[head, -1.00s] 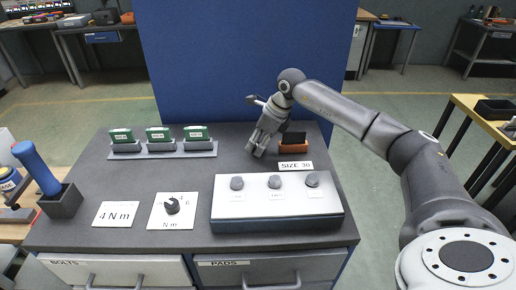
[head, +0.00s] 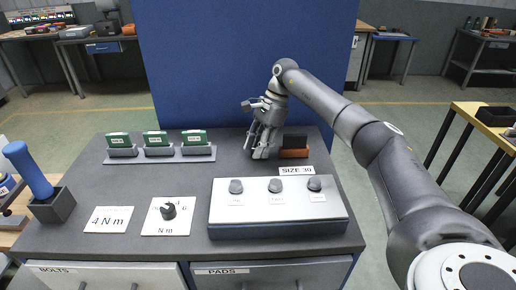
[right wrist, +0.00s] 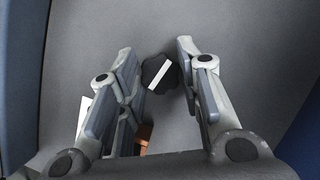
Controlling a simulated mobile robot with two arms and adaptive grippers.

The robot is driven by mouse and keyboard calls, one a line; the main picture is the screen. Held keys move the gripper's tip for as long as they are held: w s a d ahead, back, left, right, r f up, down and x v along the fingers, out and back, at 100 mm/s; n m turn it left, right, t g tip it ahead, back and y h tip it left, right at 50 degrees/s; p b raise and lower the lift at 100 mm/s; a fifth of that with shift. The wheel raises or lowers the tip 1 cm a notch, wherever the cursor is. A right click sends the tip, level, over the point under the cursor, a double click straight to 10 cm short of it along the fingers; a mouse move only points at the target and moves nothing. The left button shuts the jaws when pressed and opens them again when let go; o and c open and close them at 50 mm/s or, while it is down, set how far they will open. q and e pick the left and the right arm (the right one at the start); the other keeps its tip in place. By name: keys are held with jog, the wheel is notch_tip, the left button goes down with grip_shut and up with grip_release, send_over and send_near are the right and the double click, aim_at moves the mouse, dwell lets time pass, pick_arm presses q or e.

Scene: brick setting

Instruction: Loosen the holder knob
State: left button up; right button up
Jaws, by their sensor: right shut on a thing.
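The holder knob (right wrist: 158,73) is dark and lobed with a white stripe that lies tilted in the right wrist view. In the head view my right gripper (head: 261,154) points down at the back right of the bench top and hides the knob. The orange holder (head: 294,153) with a black upright piece stands just right of the fingers. A bit of orange also shows below the knob in the right wrist view (right wrist: 143,138). My left gripper is not in view.
A grey box (head: 278,214) with several knobs stands in front, behind it a SIZE 30 label (head: 297,171). A dial plate (head: 166,229), a 4 N m card (head: 107,219) and a blue-handled tool (head: 35,176) are left. Green cards stand in a rack (head: 160,157). A blue panel (head: 245,70) rises behind.

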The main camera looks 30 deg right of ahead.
jog(key=shift+w+r+n+g, duration=0.2)
jog(key=shift+n+g, duration=0.2)
jog(key=shift+n, duration=0.7)
jog(key=o, duration=0.9)
jog(key=shift+d, duration=0.1)
jog(key=shift+c, duration=0.2)
jog(key=shift+o, duration=0.7)
jog(key=shift+s+f, duration=0.1)
jog(key=v, duration=0.7)
jog(key=shift+r, duration=0.3)
